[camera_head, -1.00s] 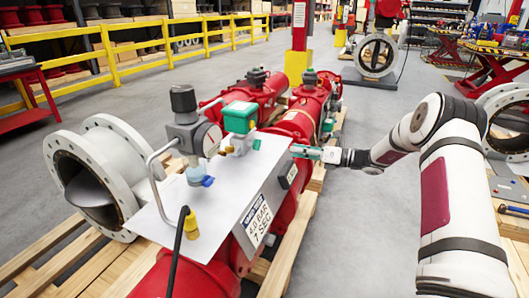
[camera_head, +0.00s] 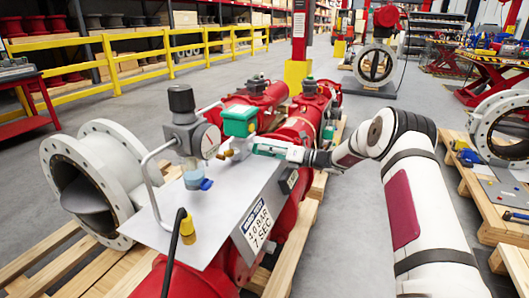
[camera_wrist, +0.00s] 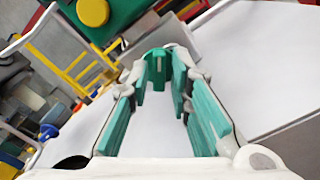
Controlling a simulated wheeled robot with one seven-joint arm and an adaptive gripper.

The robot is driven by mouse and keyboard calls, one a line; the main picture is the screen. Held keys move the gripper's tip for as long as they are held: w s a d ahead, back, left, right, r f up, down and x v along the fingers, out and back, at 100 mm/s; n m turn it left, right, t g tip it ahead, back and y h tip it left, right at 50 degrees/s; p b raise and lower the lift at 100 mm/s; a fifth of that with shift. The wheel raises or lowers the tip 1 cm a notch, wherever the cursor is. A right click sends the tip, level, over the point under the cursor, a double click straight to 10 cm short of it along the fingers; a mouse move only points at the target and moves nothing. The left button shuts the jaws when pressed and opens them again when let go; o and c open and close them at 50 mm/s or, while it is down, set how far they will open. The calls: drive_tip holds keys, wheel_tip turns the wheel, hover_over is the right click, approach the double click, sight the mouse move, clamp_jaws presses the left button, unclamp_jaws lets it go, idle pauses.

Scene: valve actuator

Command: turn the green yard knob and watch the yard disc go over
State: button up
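A green knob (camera_wrist: 158,68) with a pale round base shows between my fingertips in the wrist view; in the head view my gripper hides it. My gripper (camera_head: 257,147) is at the fittings above the metal plate, coming in from the right. Its teal finger pads (camera_wrist: 158,88) stand apart on both sides of the knob; firm contact is not clear. A grey disc (camera_head: 88,199) shows in the bore of the pale flanged valve body (camera_head: 112,146) at left.
A green box (camera_head: 239,119) stands just behind my gripper, with a pressure gauge (camera_head: 210,141) and grey regulator to its left. A black hose with a yellow fitting (camera_head: 187,228) rises at the plate's front. Red actuator cylinders lie on wooden pallets.

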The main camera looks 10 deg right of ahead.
drive_tip(key=shift+w+a, duration=0.25)
drive_tip(key=shift+a, duration=0.15)
clamp_jaws()
